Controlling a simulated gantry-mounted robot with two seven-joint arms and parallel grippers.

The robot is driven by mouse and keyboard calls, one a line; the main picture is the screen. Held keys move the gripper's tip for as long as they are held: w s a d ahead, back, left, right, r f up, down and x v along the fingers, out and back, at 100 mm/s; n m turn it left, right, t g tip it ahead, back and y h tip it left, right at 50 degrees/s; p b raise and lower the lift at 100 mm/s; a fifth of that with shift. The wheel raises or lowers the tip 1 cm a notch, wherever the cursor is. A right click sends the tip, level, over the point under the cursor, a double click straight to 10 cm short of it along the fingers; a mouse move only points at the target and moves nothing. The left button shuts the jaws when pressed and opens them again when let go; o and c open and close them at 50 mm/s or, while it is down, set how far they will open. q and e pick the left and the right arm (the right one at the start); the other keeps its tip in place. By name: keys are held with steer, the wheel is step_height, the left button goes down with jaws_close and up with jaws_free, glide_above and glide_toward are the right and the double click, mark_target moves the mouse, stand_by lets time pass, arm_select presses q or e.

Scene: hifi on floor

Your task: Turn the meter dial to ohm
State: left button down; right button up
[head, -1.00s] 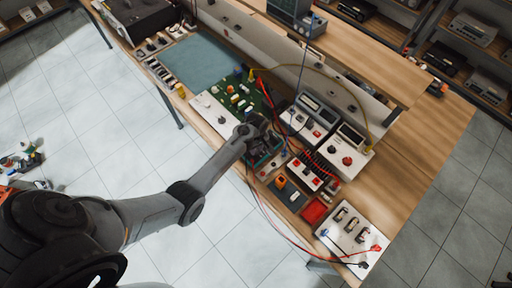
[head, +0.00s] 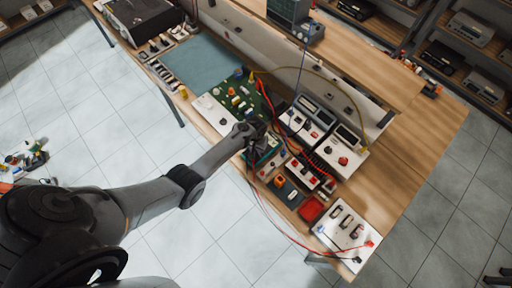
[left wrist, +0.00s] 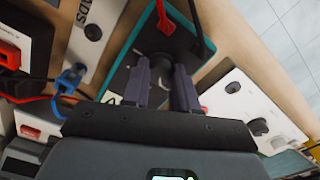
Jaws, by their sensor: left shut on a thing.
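The meter (left wrist: 145,38) has a dark face and a teal edge. It lies on the wooden bench, and its teal case shows partly below my left gripper in the head view (head: 267,159). Its round dark dial (left wrist: 162,62) sits between the fingers of my left gripper (left wrist: 163,82). The gripper is shut on the dial, and it also shows in the head view (head: 258,147). The dial's pointer and markings are hidden or too dark to read. Red and black leads run from the meter. My right gripper is not in view.
Instrument boxes (head: 308,118) stand behind and right of the meter. A green circuit board (head: 240,98) lies to the left. A red tray (head: 311,209) and a white lead board (head: 347,235) are nearer the bench's right end. Loose leads (head: 272,222) hang over the front edge.

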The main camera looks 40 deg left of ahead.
arm_select(q)
steer(key=m, duration=0.3)
steer(key=shift+p, duration=0.3)
steer(key=m, duration=0.3)
steer(key=shift+m, duration=0.3)
steer(key=m, duration=0.3)
steer(key=shift+a+m, duration=0.1)
steer(key=shift+m, duration=0.2)
steer(key=m, duration=0.2)
steer(key=shift+m, duration=0.3)
steer(key=m, duration=0.2)
steer(key=shift+m+b, duration=0.35)
steer(key=shift+m, duration=0.05)
steer(key=m+b, duration=0.1)
steer(key=m, duration=0.2)
steer(key=shift+f+m, duration=0.1)
steer(key=shift+m, duration=0.3)
steer(key=m+b, duration=0.1)
steer(key=m, duration=0.2)
steer(key=shift+m+b, duration=0.75)
steer(key=shift+m, duration=0.65)
